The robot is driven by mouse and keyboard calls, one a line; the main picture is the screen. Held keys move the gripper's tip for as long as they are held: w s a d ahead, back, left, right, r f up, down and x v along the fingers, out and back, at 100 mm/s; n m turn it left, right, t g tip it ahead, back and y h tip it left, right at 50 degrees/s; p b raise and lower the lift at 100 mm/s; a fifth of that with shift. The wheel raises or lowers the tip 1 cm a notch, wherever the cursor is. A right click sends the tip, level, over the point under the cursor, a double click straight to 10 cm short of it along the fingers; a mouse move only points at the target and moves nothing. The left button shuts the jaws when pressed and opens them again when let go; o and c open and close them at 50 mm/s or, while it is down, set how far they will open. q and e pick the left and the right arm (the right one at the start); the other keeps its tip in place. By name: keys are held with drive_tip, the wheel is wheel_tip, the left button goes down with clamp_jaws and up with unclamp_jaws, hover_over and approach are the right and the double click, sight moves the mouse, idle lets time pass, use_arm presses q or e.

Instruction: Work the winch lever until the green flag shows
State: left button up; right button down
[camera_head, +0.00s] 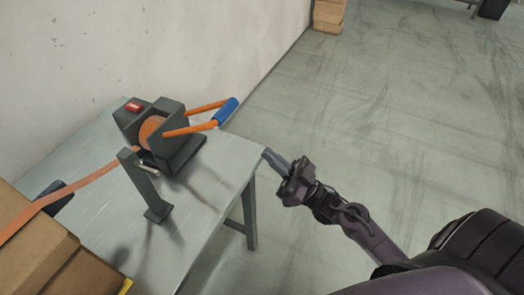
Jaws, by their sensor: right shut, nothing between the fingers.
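The winch (161,134) stands on a grey metal table, a dark body with an orange drum. Its lever (199,118) has two orange arms and a blue grip (225,111), which points right near the table's far right edge. A red flag (134,107) shows on top of the winch; no green is visible. My right gripper (268,154) is shut and empty, just off the table's right edge, below and to the right of the blue grip and apart from it. My left gripper is not in view.
An orange strap (80,187) runs from the winch to the lower left. A dark post (149,187) stands on the table (205,210) before the winch. Cardboard boxes (40,250) fill the lower left. The wall is behind; open floor lies right.

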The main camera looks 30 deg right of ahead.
use_arm(q)
drive_tip(key=shift+w+d+f+b, duration=0.1)
drive_tip(key=shift+w+d+b, duration=0.1)
drive_tip(key=shift+w, duration=0.4)
drive_tip(key=shift+w+d+f+b, duration=0.1)
drive_tip(key=shift+w+b, duration=0.1)
drive_tip(key=shift+w, duration=0.4)
use_arm(e)
drive_tip(key=v, duration=0.4)
drive_tip(key=shift+s+d+f, duration=0.15)
drive_tip(key=shift+f, duration=0.2)
use_arm(q)
drive_tip(key=shift+s+a, duration=0.15)
drive_tip(key=shift+a, duration=0.05)
